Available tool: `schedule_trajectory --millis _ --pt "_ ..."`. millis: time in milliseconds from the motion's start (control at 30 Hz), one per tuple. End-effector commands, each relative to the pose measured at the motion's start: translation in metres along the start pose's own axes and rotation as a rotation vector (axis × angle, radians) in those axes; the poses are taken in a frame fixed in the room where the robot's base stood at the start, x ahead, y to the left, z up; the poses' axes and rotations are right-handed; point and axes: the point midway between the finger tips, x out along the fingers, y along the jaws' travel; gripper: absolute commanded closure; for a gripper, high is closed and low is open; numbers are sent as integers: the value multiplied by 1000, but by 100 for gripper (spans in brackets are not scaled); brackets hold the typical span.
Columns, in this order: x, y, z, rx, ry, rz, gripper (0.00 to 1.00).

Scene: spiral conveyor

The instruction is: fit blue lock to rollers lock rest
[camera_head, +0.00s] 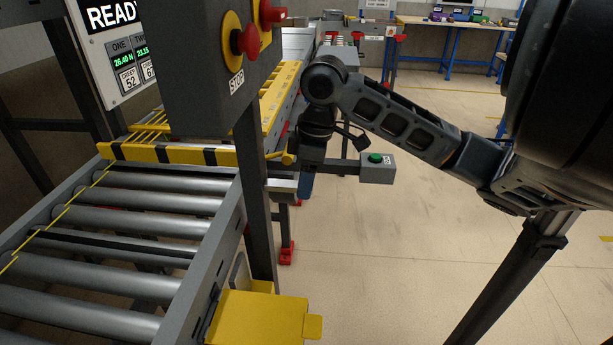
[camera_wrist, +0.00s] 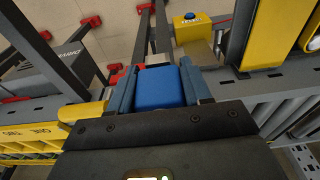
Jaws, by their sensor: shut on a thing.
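My gripper (camera_head: 308,172) hangs pointing down beside the right side of the roller conveyor, near the dark post. It is shut on the blue lock (camera_wrist: 160,88), which sits between the two fingers in the wrist view. In the head view only a small blue part (camera_head: 305,187) shows at the fingertips. A pale metal bracket (camera_head: 282,185) sticks out from the conveyor side just left of the gripper. I cannot tell whether it is the rollers lock rest, or whether the lock touches it.
The rollers (camera_head: 130,220) lie at left with a yellow-black bar (camera_head: 165,153) across them. A control box with red stop buttons (camera_head: 240,45) stands on the post. A green-button box (camera_head: 377,167) is right of my gripper. A yellow box (camera_head: 258,318) is low in front. Floor at right is clear.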

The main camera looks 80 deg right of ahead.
Motion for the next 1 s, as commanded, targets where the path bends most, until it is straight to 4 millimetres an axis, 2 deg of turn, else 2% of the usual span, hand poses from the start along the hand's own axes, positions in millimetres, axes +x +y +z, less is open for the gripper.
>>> schedule_trajectory --millis 367,400,700,1000 --pt "4 0 0 1 1 -1 74" --pt "4 0 0 1 1 -1 51" --pt "4 0 0 0 0 0 22" --pt "1 0 0 0 0 0 22"
